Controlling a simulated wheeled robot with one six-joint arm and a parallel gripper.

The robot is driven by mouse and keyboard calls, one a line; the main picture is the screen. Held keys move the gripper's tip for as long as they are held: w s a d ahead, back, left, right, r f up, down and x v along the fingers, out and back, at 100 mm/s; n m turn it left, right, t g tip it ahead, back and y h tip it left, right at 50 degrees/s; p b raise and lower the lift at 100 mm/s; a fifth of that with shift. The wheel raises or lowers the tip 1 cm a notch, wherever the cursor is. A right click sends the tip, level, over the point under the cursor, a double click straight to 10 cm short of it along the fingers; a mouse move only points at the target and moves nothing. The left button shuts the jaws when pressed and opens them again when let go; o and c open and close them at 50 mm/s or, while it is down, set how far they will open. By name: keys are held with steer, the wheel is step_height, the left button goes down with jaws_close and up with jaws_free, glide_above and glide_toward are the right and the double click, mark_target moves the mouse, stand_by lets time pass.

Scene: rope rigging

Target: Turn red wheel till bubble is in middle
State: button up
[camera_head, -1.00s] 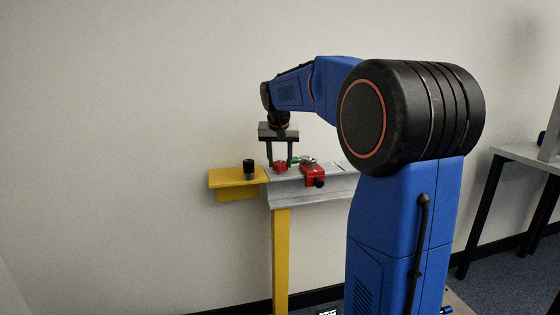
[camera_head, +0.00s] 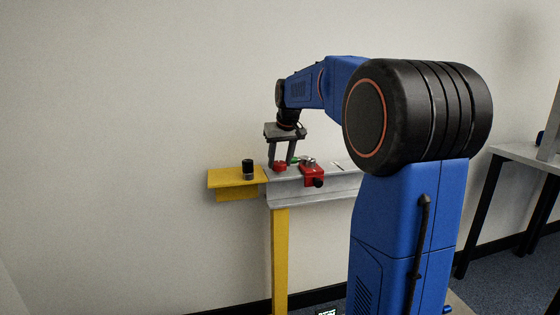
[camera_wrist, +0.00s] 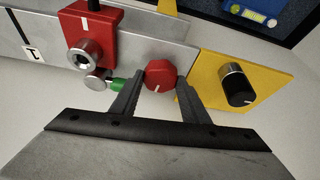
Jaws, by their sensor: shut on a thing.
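The red wheel (camera_wrist: 161,74), a faceted knob with a white mark, sits at the end of the grey beam next to the yellow plate. My gripper (camera_wrist: 160,82) is shut on it, one finger on each side. In the head view the red wheel (camera_head: 280,167) is low between the fingertips of my gripper (camera_head: 281,164), which leans over it.
A red clamp block (camera_wrist: 91,35) with a silver knob (camera_wrist: 86,56) sits close beside the wheel on the grey beam (camera_wrist: 140,44). A black knob (camera_wrist: 237,87) stands on the yellow plate (camera_wrist: 268,85).

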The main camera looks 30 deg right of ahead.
steer(key=o, duration=1.1)
steer(key=shift+c, duration=0.2)
steer(key=shift+r, duration=0.1)
steer(key=v, duration=1.7)
steer(key=shift+r, duration=0.15)
steer(key=s+a+f, duration=0.5)
steer(key=s+f, duration=0.5)
steer(key=s+a+f+n, duration=0.1)
steer(key=s+a+f, duration=0.5)
steer(key=s+f, duration=0.4)
steer(key=s+a+f+n, duration=0.1)
steer(key=s+a+f, duration=0.5)
steer(key=s+f, duration=0.5)
steer(key=shift+s+a+y, duration=0.15)
steer(key=shift+s+y, duration=0.25)
steer(key=shift+s, duration=0.35)
